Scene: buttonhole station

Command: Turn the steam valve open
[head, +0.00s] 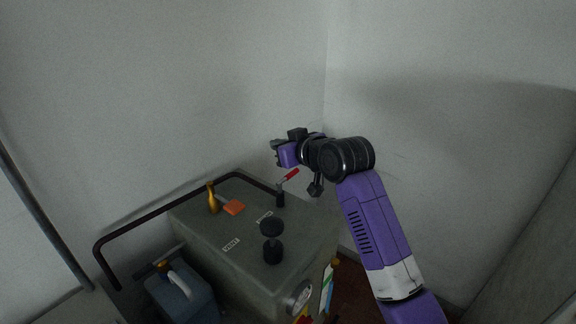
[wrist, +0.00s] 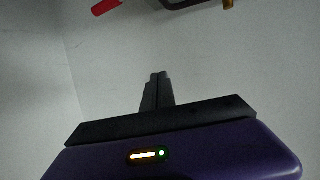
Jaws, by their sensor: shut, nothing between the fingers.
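The steam valve appears to be the red lever handle (head: 291,174) on a short black stem (head: 280,198), at the back right of the grey cabinet top. The handle slants up to the right. In the wrist view its red end (wrist: 106,6) shows at the top left edge, partly cut off. My gripper (head: 276,150) is in the air above and slightly left of the handle in the head view, apart from it. In the wrist view its fingers (wrist: 157,88) are together and hold nothing.
The grey cabinet (head: 205,240) has a dark rail (head: 160,210) along its left and back. On top are a black knob (head: 271,240), a brass bottle-like piece (head: 213,200) and an orange pad (head: 234,207). A blue-grey box (head: 182,295) stands left. Walls close in behind and right.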

